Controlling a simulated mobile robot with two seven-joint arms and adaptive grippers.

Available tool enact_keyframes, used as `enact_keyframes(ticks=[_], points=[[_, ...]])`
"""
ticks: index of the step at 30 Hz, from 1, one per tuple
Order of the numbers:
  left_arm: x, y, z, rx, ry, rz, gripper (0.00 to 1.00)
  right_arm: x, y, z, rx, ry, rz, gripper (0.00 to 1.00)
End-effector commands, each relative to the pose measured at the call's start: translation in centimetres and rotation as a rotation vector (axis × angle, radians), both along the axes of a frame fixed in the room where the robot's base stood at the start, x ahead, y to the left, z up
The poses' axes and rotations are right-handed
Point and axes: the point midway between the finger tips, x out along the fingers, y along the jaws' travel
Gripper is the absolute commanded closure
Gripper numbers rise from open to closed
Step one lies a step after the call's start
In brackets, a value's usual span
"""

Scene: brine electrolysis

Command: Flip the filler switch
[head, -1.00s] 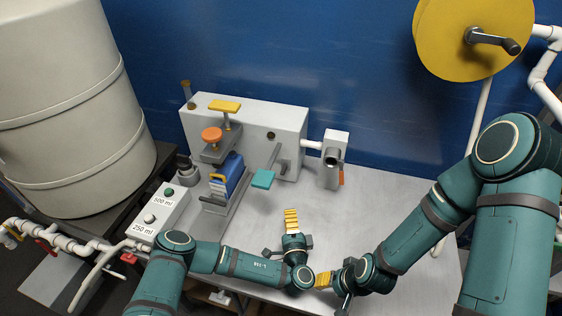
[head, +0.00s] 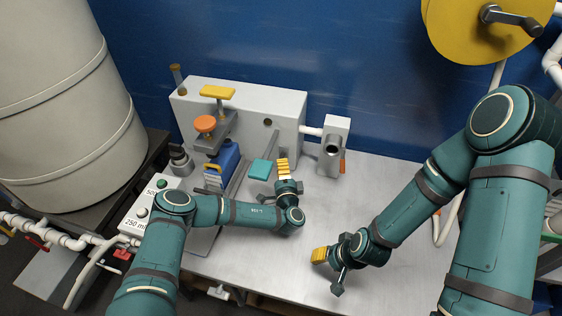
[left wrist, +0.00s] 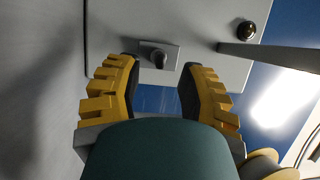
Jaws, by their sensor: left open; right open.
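The filler switch appears to be the small grey plate with a dark toggle (left wrist: 158,57) on the grey box's front face, in the left wrist view. My left gripper (head: 282,164) is close to the box front in the head view and largely hides the switch there. In the left wrist view, the yellow fingers of my left gripper (left wrist: 157,75) are spread, one on each side of the toggle in the picture; I see no clear contact. My right gripper (head: 320,255) is open and empty over the front of the metal table.
A teal paddle lever (head: 260,169) stands just left of my left gripper.

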Motion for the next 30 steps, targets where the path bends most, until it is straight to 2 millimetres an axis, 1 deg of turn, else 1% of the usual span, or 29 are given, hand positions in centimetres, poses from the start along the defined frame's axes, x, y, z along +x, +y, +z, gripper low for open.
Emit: enact_keyframes(ticks=[1, 3, 7, 12, 18, 19, 20, 21, 22, 23, 30], points=[[0.9, 0.2, 0.1, 0.002, -0.004, 0.002, 0.61, 0.0, 0.0, -0.2, 0.000, 0.001, 0.000, 0.53], [1.8, 0.4, 0.1, 0.002, -0.003, 0.001, 0.61, -0.1, 0.0, -0.3, 0.000, 0.002, 0.002, 0.53], [2.9, 0.6, 0.2, 0.000, -0.002, 0.000, 0.61, -0.1, 0.0, -0.4, 0.000, 0.003, 0.002, 0.53], [3.4, 0.7, 0.2, 0.000, 0.000, 0.001, 0.61, -0.2, 0.0, -0.4, 0.001, 0.004, 0.004, 0.53], [3.5, 0.7, 0.3, 0.000, 0.000, 0.000, 0.61, -0.2, 0.0, -0.4, 0.001, 0.004, 0.004, 0.53], [3.4, 0.7, 0.3, 0.000, 0.000, 0.000, 0.58, -0.2, 0.0, -0.4, 0.001, 0.004, 0.004, 0.53], [3.4, 0.7, 0.3, 0.000, 0.000, 0.000, 0.68, -0.2, 0.0, -0.4, 0.001, 0.004, 0.004, 0.53], [3.4, 0.7, 0.3, 0.000, 0.000, 0.000, 0.82, -0.2, 0.0, -0.4, 0.001, 0.004, 0.004, 0.53], [3.4, 0.7, 0.3, 0.000, 0.000, 0.000, 0.93, -0.2, 0.0, -0.4, 0.001, 0.004, 0.004, 0.53], [3.4, 0.7, 0.3, 0.000, 0.000, 0.000, 1.00, -0.2, 0.0, -0.4, 0.001, 0.004, 0.004, 0.53], [3.4, 0.7, 0.1, -0.002, -0.009, 0.000, 1.00, -0.2, 0.0, -0.7, 0.001, 0.004, 0.004, 0.53]])
